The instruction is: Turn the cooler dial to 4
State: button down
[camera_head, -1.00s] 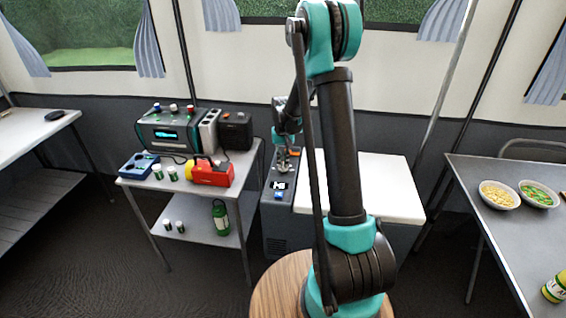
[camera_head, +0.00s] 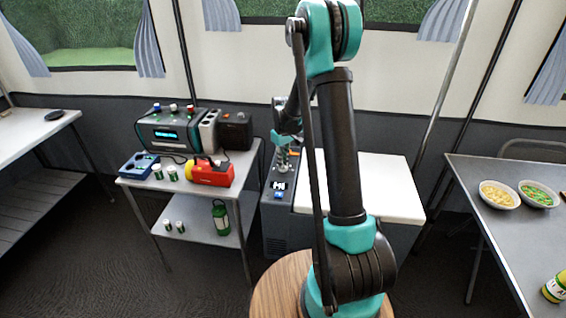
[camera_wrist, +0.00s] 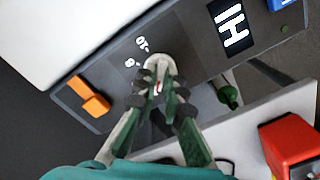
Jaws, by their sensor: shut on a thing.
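The cooler (camera_head: 277,230) is a dark grey box with a white lid (camera_head: 385,185), standing right of the small table. In the wrist view its control panel (camera_wrist: 195,50) runs diagonally. The dial (camera_wrist: 158,62) is a pale round knob with a small red mark visible between the fingers. The printed numbers 10 and 8 show beside it; the other numbers are hidden. My gripper (camera_wrist: 158,88) is shut on the dial, with a finger on each side. In the head view my gripper (camera_head: 283,168) is at the panel and the dial is hidden.
The panel also has an orange switch (camera_wrist: 88,96), a black display (camera_wrist: 233,25) and a blue part (camera_head: 278,195). The small table (camera_head: 240,172) close by on the left holds a red flashlight (camera_head: 212,174) and a radio (camera_head: 168,132). A green lantern (camera_head: 220,216) is below.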

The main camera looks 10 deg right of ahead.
dwell(0.3)
jog(key=c, duration=1.6)
grip_release()
notch_tip(320, 180, up, 12)
jog(key=shift+r, duration=0.1)
